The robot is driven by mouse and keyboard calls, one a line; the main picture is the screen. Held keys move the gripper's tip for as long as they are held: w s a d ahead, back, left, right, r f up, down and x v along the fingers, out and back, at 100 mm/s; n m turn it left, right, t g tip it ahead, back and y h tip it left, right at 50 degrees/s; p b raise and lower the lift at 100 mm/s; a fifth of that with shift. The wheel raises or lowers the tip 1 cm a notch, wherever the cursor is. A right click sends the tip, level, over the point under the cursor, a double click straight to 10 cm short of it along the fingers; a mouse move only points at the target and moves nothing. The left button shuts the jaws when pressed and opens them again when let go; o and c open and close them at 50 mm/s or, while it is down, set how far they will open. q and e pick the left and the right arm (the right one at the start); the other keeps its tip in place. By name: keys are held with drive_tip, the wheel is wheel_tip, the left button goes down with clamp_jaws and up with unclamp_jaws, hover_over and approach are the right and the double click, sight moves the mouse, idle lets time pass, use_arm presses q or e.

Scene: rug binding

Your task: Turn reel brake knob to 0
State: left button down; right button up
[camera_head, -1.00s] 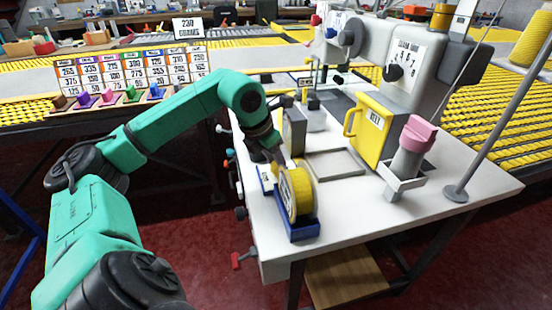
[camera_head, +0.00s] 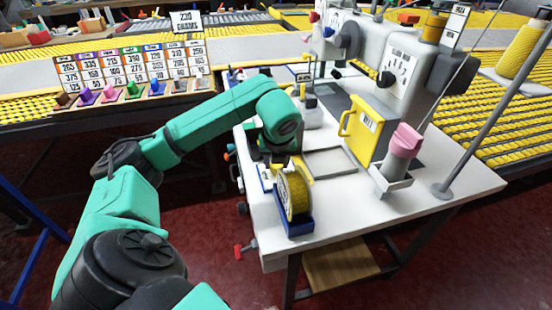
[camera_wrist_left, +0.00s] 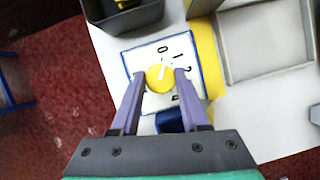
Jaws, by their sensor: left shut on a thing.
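The reel brake knob (camera_wrist_left: 159,79) is a small yellow round knob with a white pointer line, on a white dial plate (camera_wrist_left: 135,59) with a blue edge. The plate carries a 0, a 1 and a 2. The pointer aims up in the left wrist view, roughly between 0 and 1. My left gripper (camera_wrist_left: 160,84) is shut on the knob, one purple finger on each side. In the head view the plate (camera_head: 266,179) shows beside the yellow reel (camera_head: 295,192) in its blue holder (camera_head: 296,227); my arm hides the knob. My right gripper is not in view.
A square metal frame (camera_head: 331,150) lies on the white table (camera_head: 345,205). The yellow-panelled sewing machine (camera_head: 370,131) and a pink-topped grey post (camera_head: 402,152) stand to the right. Dark and red parts (camera_head: 246,249) stick out from the table's left edge.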

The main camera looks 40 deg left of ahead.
use_arm(q)
drive_tip(key=shift+w+n+g+y, duration=0.1)
drive_tip(key=shift+n+g+y, duration=0.25)
drive_tip(key=shift+n, duration=0.75)
drive_tip(key=shift+c, duration=2)
unclamp_jaws()
drive_tip(key=p+v, duration=0.6)
drive_tip(key=v, duration=0.8)
drive_tip(key=shift+r+p, duration=0.35)
drive_tip(key=shift+p, duration=0.05)
